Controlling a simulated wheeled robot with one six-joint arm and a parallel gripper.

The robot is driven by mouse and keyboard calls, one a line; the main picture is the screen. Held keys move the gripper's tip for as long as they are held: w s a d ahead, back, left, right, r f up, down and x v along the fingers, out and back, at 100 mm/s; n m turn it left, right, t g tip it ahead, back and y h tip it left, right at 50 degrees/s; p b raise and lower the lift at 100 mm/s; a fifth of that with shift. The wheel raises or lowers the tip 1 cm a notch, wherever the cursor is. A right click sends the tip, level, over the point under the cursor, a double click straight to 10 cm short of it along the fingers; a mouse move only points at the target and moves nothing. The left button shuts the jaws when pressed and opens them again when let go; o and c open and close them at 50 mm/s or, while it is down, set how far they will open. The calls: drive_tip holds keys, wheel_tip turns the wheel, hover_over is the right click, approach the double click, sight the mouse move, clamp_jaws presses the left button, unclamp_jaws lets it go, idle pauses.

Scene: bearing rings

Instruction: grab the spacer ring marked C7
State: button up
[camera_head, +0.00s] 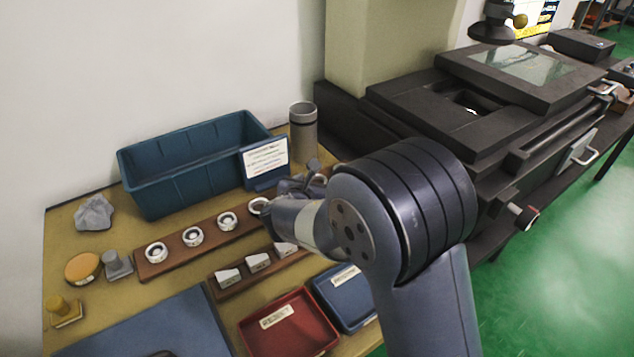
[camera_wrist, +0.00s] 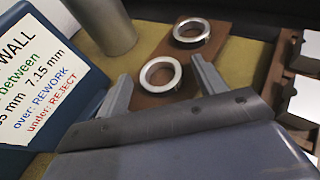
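Several pale metal rings lie in a row on a brown wooden strip (camera_head: 211,233); three plain ones are at the left (camera_head: 149,250), middle (camera_head: 185,238) and right (camera_head: 220,222). Another ring (camera_head: 251,206) lies beside my arm, partly covered by it. My gripper (camera_wrist: 161,69) is open and empty in the wrist view, its two fingers either side of a ring (camera_wrist: 146,71). I cannot tell how far above that ring it is. A second ring (camera_wrist: 178,33) lies beyond it on the strip. The mark C7 is not readable on any ring. In the head view my arm hides most of the gripper.
A blue bin (camera_head: 165,185) and its sign stand behind the strip, with a grey cylinder (camera_head: 303,138) beside them. A shorter strip with white tags (camera_head: 258,263), a red tray (camera_head: 310,345) and a blue tray (camera_head: 327,303) lie in front. A dark machine stands at right.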

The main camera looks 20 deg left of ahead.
drive_tip(key=c, duration=1)
drive_tip(key=shift+o, duration=0.2)
drive_tip(key=shift+r, duration=0.1)
